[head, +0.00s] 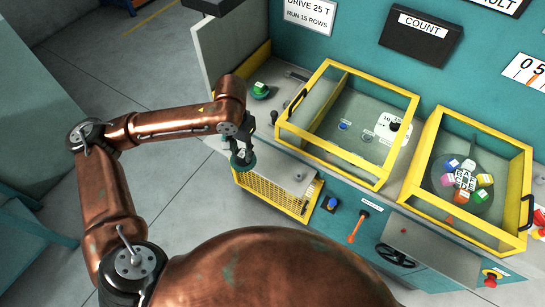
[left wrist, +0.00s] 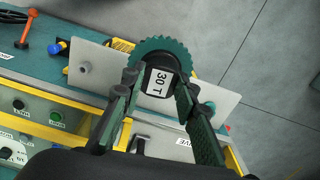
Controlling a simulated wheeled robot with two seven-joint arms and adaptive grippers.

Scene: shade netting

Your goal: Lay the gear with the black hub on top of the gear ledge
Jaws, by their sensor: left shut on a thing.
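A teal toothed gear (left wrist: 150,46) with a black hub (left wrist: 165,72) is held between the fingers of my left gripper (left wrist: 155,98). The hub's label reads "30 T". In the head view my left gripper (head: 242,143) is shut on this gear (head: 243,160), near the left end of the bench. A flat grey plate (head: 285,172) over a yellow mesh guard looks like the gear ledge. It shows behind the gear in the left wrist view (left wrist: 105,68), with a peg on it. I cannot tell how high the gear is above it. My right gripper is out of view.
A green round part (head: 260,91) lies on the bench behind my left gripper. Two yellow-framed clear boxes (head: 346,170) (head: 466,231) stand to the right. An orange lever (head: 357,226) and a black handwheel (head: 394,257) are on the bench front. The floor at left is clear.

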